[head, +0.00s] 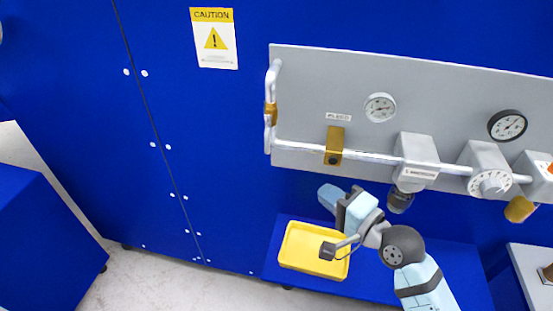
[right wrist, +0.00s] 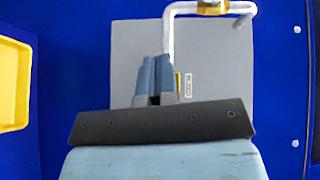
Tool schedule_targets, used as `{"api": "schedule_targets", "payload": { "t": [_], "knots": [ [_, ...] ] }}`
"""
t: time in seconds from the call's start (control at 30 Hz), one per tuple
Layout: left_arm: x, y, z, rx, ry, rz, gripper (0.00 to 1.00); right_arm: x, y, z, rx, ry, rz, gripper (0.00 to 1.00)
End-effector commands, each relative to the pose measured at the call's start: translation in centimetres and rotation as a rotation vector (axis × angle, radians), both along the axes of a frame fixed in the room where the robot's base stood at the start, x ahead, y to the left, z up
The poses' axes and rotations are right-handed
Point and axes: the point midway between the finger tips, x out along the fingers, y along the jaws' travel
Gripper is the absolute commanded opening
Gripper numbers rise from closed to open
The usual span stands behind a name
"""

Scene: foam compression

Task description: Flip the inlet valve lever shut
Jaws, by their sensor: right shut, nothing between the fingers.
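A brass valve handle (head: 270,113) sits on the short upright pipe at the left end of the grey panel; it also shows at the top of the right wrist view (right wrist: 212,8). A second brass lever (head: 335,140) hangs across the horizontal pipe below a small label that seems to read BLEED. I cannot read an inlet label on either. My right gripper (head: 328,194) is shut and empty, below the panel's lower edge in the head view. In the right wrist view its fingers (right wrist: 155,75) hide part of the pipe and most of the second lever. My left gripper is out of view.
The grey panel (head: 300,80) carries gauges (head: 380,107), a regulator block (head: 415,160) and a dial (head: 490,183). A yellow tray (head: 300,245) lies on a blue shelf (head: 430,255) under my right arm.

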Motion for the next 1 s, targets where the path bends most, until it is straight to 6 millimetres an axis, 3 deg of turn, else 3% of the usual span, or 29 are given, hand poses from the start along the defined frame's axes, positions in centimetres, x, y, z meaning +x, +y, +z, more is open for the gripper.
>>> {"api": "schedule_targets", "payload": {
  "t": [0.2, 0.63, 1.0],
  "knots": [
    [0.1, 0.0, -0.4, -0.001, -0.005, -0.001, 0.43, 0.3, 0.8, 2.7, 0.129, 0.039, 0.052, 0.00],
    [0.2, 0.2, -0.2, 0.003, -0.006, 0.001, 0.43, 0.7, 1.2, 2.8, 0.134, 0.042, 0.053, 0.00],
    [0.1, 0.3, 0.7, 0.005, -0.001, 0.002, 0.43, 5.8, 5.7, 2.9, 0.133, 0.042, 0.054, 0.00]
  ]
}}
